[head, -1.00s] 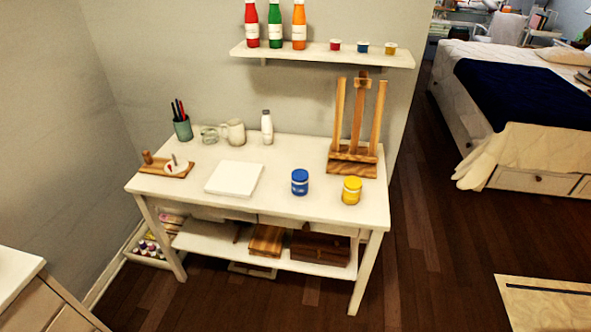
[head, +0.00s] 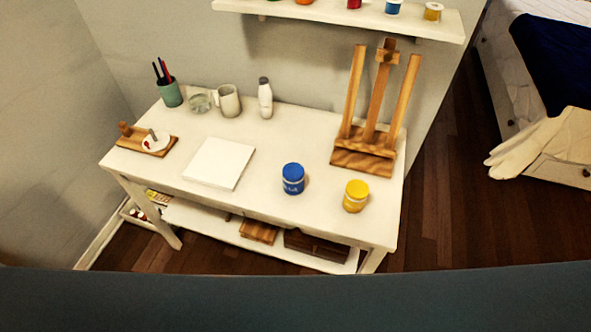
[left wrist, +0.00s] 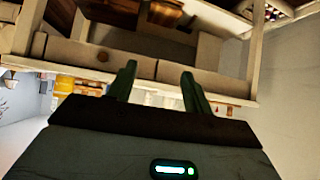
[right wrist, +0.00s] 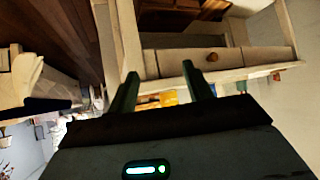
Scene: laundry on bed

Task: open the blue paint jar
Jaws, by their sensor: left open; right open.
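The blue paint jar (head: 293,179) stands upright on the white table (head: 270,205), right of the middle, with its blue lid on. A similar yellow jar (head: 356,196) stands to its right, nearer the table's front edge. My grippers do not show in the head view. In the left wrist view my left gripper (left wrist: 158,75) is open and empty, with the table's front and lower shelf beyond it. In the right wrist view my right gripper (right wrist: 160,75) is open and empty, also facing the table's front. Neither gripper touches a jar.
A wooden easel (head: 369,160) stands behind the jars. A white canvas (head: 219,163) lies left of the blue jar. A mug (head: 228,101), a white bottle (head: 265,98), a glass and a brush cup (head: 170,94) stand at the back. A wall shelf (head: 300,12) hangs above.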

